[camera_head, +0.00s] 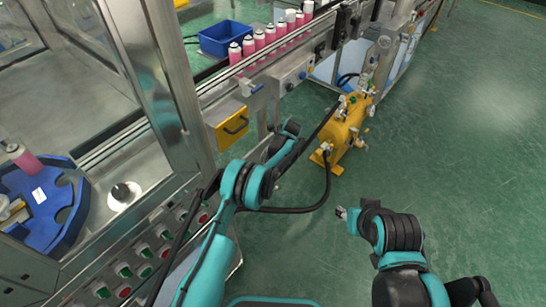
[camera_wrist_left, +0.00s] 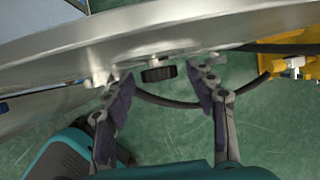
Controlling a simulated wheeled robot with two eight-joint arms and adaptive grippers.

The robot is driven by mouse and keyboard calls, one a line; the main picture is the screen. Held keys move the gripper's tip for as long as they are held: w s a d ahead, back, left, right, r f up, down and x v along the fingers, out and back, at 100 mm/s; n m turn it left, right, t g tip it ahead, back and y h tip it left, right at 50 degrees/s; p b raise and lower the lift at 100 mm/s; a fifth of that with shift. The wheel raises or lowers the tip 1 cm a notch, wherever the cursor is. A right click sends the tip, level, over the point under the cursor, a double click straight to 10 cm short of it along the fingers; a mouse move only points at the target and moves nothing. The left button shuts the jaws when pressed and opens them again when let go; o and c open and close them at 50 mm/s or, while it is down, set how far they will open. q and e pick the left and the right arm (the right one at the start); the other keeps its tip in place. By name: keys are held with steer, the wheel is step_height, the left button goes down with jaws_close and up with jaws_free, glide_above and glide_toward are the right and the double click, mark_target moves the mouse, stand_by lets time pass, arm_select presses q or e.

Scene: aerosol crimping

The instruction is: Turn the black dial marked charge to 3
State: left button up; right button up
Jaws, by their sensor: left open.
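A black ribbed dial (camera_wrist_left: 158,74) sticks out below a metal panel in the left wrist view. Its marking and setting cannot be read. My left gripper (camera_wrist_left: 163,78) is open, with one finger on each side of the dial and gaps between; no contact is visible. In the head view my left arm reaches to the conveyor frame, and its fingers cannot be made out. My right gripper (camera_head: 345,213) is over the green floor, far from the dial; its jaws are too small to judge.
Another black knob (camera_head: 121,191) on a pale disc is on the steel machine top. Several pink cans (camera_head: 248,46) line the conveyor, near a blue bin (camera_head: 225,37). A yellow tank (camera_head: 344,128) with black hoses stands on the floor. Open floor lies right.

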arm_select(q)
steer(key=c, duration=1.2)
steer(key=shift+o, duration=0.2)
steer(key=shift+s+a+f+n+t+h, duration=0.15)
steer(key=shift+n+t+h, duration=0.1)
steer(key=shift+t+h, duration=0.55)
steer(key=shift+s+r+n+t+h, duration=0.15)
steer(key=shift+t+h, duration=0.3)
steer(key=shift+t, duration=0.55)
steer(key=shift+s+a+f+n+t+h, duration=0.15)
steer(key=shift+n+t+h, duration=0.15)
steer(key=shift+t+h, duration=0.5)
